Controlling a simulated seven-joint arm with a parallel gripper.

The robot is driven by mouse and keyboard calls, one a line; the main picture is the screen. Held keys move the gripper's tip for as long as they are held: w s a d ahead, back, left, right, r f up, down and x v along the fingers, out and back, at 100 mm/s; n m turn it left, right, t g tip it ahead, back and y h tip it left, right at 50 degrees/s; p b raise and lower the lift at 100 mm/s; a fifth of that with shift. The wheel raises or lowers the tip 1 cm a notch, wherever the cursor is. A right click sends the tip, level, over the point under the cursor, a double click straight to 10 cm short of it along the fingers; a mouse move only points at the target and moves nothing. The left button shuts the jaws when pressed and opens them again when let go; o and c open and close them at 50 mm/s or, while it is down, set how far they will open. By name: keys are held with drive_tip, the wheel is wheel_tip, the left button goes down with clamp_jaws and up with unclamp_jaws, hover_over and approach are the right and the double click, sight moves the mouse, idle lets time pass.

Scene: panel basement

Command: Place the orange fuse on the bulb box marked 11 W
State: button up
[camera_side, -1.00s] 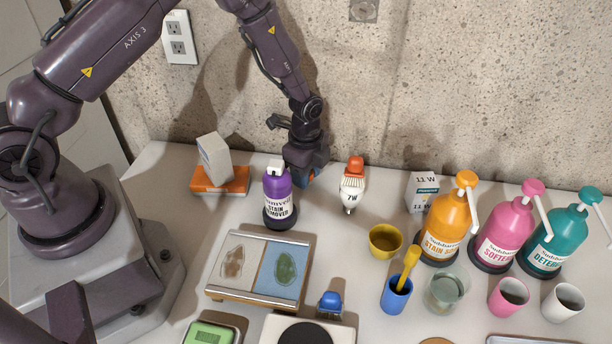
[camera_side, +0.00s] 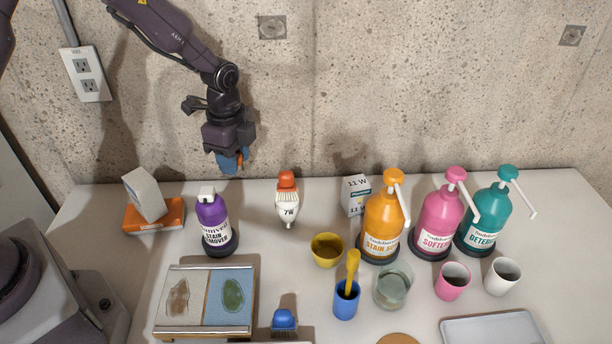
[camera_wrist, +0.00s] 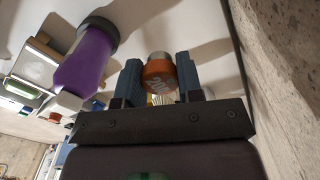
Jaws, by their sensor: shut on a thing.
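My gripper (camera_side: 232,166) is shut on the orange fuse (camera_side: 240,161), which it holds above the back of the table, left of centre. In the wrist view the orange fuse (camera_wrist: 158,73), with its metal end and pale marking, sits between the two blue fingers (camera_wrist: 160,80). The bulb box marked 11 W (camera_side: 356,194) is a small white carton standing at the back of the table, to the right of my gripper. Its top looks bare. The orange pump bottle partly hides its lower right side.
Orange (camera_side: 383,225), pink (camera_side: 439,225) and teal (camera_side: 488,222) pump bottles stand to the right. A purple bottle (camera_side: 213,222) is below my gripper. A yellow cup (camera_side: 327,250) sits in front of the box.

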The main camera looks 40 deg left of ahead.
wheel_tip(320, 180, up, 16)
drive_tip(key=w+d, duration=0.2)
drive_tip(key=d, duration=1.3)
hover_over(357, 183)
drive_tip(key=shift+n, duration=0.4)
drive_tip(key=f, duration=1.4)
drive_tip(key=shift+s+f, duration=0.25)
drive_tip(key=shift+f, duration=0.05)
drive_tip(key=shift+w+f, duration=0.35)
drive_tip(key=shift+f, duration=1.55)
